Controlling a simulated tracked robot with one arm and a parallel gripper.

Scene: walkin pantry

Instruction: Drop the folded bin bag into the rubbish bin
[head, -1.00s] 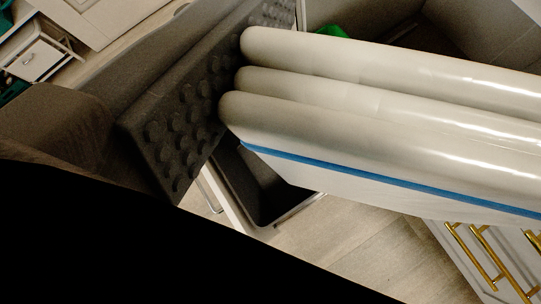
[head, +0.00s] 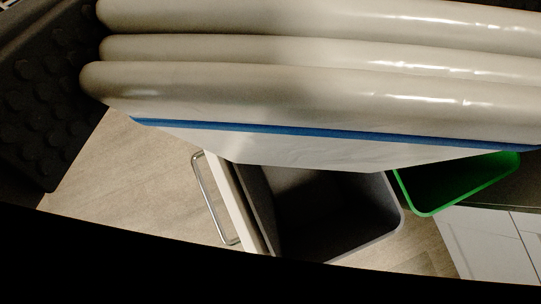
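The folded bin bag, a cream-white stack of thick glossy folds with a blue stripe (head: 300,75), fills the upper part of the head view. My gripper (head: 62,100) shows as a dark studded finger pad at the left, against the bag's left end. The other finger is hidden. The bag is held up in the air and moves with the pad, so the gripper looks shut on it. Below the bag is an open dark grey bin (head: 390,224), apparently the rubbish bin. The bag hides its upper side in the picture.
A green bin (head: 428,211) stands right of the grey one. A pale front panel (head: 236,205) with a metal bar handle (head: 205,205) borders the grey bin on the left. Bare wood floor (head: 130,180) lies further left. White cabinet fronts (head: 485,240) are at lower right.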

